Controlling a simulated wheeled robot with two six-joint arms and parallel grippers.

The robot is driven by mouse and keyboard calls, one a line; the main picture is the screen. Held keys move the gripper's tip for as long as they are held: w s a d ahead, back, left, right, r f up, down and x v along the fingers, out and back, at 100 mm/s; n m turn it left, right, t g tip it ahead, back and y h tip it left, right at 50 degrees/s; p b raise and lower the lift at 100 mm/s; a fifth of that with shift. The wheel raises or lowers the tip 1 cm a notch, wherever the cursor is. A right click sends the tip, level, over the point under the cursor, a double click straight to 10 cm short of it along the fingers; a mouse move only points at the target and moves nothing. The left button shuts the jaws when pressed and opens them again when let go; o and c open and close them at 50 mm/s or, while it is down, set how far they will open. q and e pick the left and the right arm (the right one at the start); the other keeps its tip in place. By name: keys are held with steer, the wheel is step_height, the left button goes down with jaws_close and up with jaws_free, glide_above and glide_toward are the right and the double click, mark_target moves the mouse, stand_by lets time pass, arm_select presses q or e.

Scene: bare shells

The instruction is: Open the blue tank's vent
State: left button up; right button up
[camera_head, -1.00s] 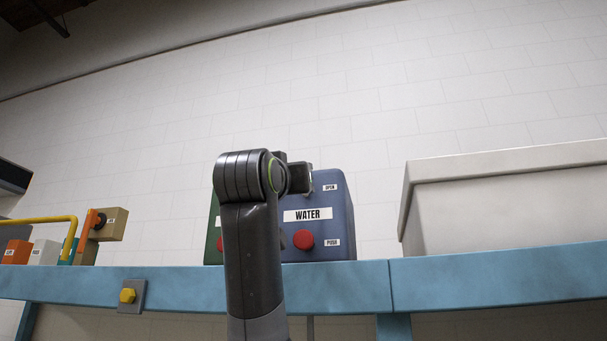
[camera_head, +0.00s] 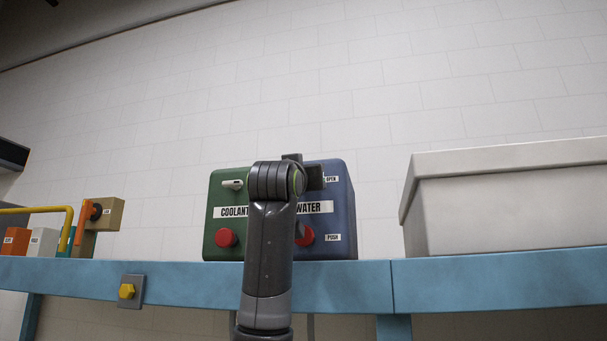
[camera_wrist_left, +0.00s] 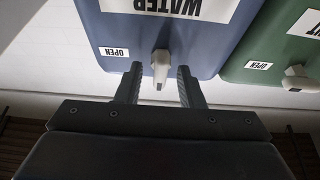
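The blue tank (camera_head: 344,192) stands on the blue bench, with a WATER label, an OPEN label and a red button (camera_head: 306,236) by a PUSH label. My left arm hides part of its front and its vent lever in the head view. In the left wrist view, the tank (camera_wrist_left: 215,52) appears upside down with its pale grey vent lever (camera_wrist_left: 160,62) beside the OPEN label. My left gripper (camera_wrist_left: 160,70) is open, one finger on each side of the lever. I cannot tell whether either finger touches it. My right gripper is not in view.
A green COOLANT tank (camera_head: 222,207) stands directly left of the blue one, with its own lever (camera_head: 232,184) and red button (camera_head: 227,238). A large pale box (camera_head: 500,210) is on the right. A yellow button (camera_head: 127,291) is on the bench front (camera_head: 200,284).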

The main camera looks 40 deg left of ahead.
arm_select(q)
steer(key=shift+c, duration=0.4)
jaws_close()
steer(key=shift+m, duration=0.4)
steer(key=shift+m+g+h+p, duration=0.3)
steer(key=shift+m+h+p, duration=1.05)
steer(key=shift+m, duration=2.3)
steer(key=shift+m+g+h+p, duration=0.3)
steer(key=shift+m+h+p, duration=0.5)
steer(key=shift+m+h, duration=1.85)
steer(key=shift+m+g+h+p, duration=0.3)
steer(key=shift+m+h+p, duration=0.55)
steer(key=shift+m, duration=3.75)
steer(key=shift+y, duration=0.25)
